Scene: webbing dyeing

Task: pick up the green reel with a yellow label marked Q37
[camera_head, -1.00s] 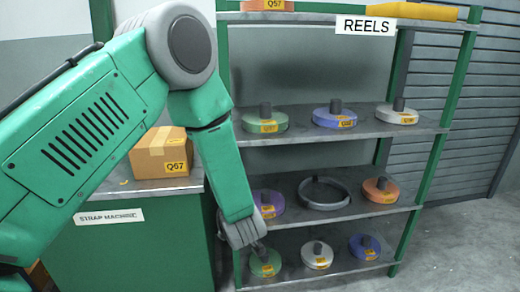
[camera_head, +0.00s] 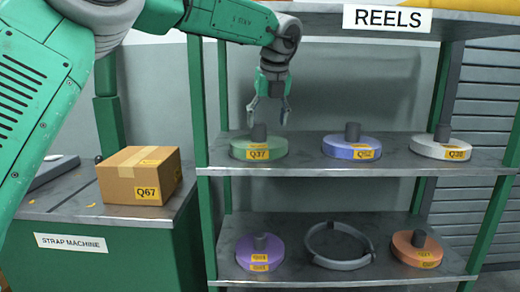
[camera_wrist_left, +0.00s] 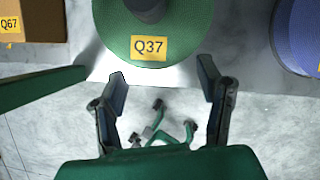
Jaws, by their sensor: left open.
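The green reel (camera_head: 258,146) with a dark knob on top and a yellow Q37 label lies at the left of the upper visible shelf in the head view. It also fills the top middle of the left wrist view (camera_wrist_left: 185,40), its label facing the camera. My left gripper (camera_head: 269,108) is open and empty, pointing down just above the reel, with its fingers to either side of the knob in the head view. In the wrist view the two fingertips (camera_wrist_left: 162,85) are spread below the label. Whether they touch the reel cannot be told. My right gripper is not in view.
A blue reel (camera_head: 351,147) and a white reel (camera_head: 440,147) share the shelf (camera_head: 305,160). Below are a purple reel (camera_head: 260,255), a grey ring (camera_head: 340,264) and an orange reel (camera_head: 417,250). A Q67 box (camera_head: 135,185) stands on the strap machine (camera_head: 75,213).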

